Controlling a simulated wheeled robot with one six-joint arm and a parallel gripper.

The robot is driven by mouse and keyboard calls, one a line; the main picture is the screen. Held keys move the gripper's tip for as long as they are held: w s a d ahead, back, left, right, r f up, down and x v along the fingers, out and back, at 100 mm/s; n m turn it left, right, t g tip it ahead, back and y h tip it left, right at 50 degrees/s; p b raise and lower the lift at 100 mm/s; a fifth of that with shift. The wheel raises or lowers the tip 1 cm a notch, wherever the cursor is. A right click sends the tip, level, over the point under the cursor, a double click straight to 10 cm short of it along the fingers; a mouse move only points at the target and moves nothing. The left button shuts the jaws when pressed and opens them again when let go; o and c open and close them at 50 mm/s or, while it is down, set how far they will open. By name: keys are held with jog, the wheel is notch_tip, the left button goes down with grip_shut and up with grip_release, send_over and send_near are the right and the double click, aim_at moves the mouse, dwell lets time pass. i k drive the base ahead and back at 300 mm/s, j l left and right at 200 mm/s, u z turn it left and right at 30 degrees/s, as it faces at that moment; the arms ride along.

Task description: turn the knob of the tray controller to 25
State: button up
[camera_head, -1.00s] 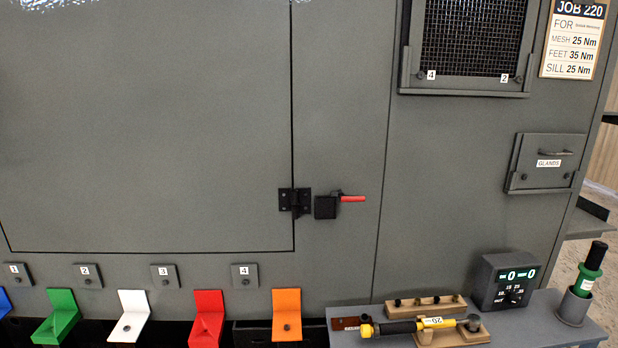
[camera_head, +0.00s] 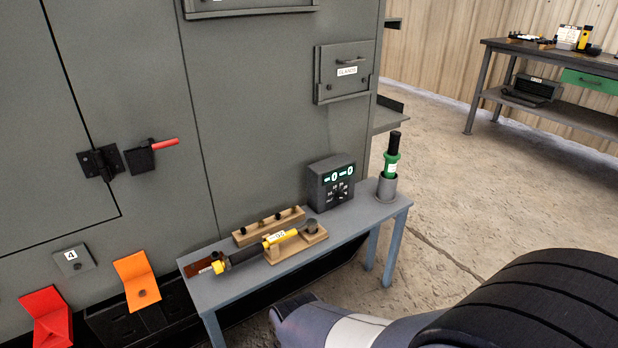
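The tray controller (camera_head: 331,183) is a dark box with a lit green display, standing at the back of a small grey side table. Its dark knob (camera_head: 340,196) is low on the front face, with small numbers around it. The knob's exact setting is too small to read. Part of my arm (camera_head: 340,325) shows at the bottom right, in front of the table. My gripper itself is not in view.
A yellow and black torque wrench (camera_head: 262,246) lies on wooden rests in front of the controller. A green-handled tool (camera_head: 391,160) stands in a grey cup (camera_head: 386,189) to its right. The grey table (camera_head: 225,288) stands against the enclosure; open floor (camera_head: 460,220) lies right.

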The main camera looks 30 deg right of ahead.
aim_at(340, 195)
jog(key=i+l, duration=0.1)
jog(key=l, duration=0.25)
jog(key=i+l, duration=0.1)
jog(key=l, duration=0.3)
jog(key=i+l, duration=0.15)
jog(key=l, duration=0.2)
jog(key=i+l, duration=0.1)
jog(key=l, duration=0.3)
jog(key=u, duration=0.05)
